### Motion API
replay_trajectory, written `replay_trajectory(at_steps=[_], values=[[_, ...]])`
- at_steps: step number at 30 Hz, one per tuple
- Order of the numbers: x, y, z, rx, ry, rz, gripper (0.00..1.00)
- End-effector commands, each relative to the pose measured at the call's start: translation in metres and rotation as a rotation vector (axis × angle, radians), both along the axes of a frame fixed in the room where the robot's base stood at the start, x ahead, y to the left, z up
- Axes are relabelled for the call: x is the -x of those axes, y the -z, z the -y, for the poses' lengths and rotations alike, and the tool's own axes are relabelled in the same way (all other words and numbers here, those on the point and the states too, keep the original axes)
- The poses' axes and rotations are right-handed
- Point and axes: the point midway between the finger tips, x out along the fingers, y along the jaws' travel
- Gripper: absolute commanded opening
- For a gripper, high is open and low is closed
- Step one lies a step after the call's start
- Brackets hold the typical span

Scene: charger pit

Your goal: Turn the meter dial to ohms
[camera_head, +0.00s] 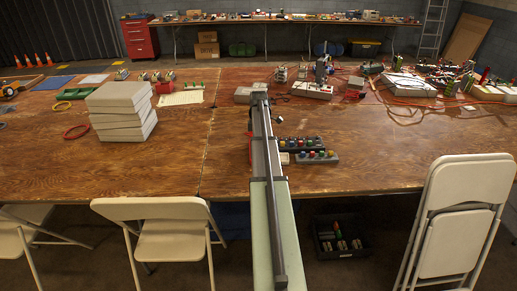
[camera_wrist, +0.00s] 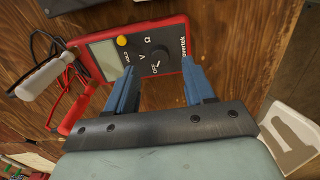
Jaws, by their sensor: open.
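The meter (camera_wrist: 138,55) is red, with a grey display (camera_wrist: 104,54), a yellow button and a round black dial (camera_wrist: 157,58) in the wrist view. White V, ohm and OFF marks surround the dial. A small pale mark shows at the dial's edge near OFF, but I cannot tell the exact setting. My gripper (camera_wrist: 158,68) is open, its two blue fingers apart on either side of the dial in the picture. I cannot tell how far above the meter they are. In the head view my arm hides the dial, and my fingers cannot be made out.
Dark button boxes (camera_head: 317,158) sit right of my arm on the wooden table (camera_head: 180,165). A stack of pale boxes (camera_head: 123,110) stands left. Folding chairs (camera_head: 170,235) line the front edge.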

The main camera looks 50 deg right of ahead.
Motion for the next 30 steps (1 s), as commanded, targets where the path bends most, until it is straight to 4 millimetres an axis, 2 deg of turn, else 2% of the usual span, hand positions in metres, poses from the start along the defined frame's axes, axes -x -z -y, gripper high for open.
replay_trajectory(at_steps=[3, 9, 21, 30], values=[[0.000, 0.017, 0.000, -0.001, 0.000, -0.001, 0.53], [0.000, 0.033, 0.000, 0.000, 0.000, 0.000, 0.53], [0.000, 0.037, 0.000, 0.000, 0.000, 0.000, 0.52], [0.000, 0.037, 0.000, 0.000, 0.000, 0.000, 0.24]])
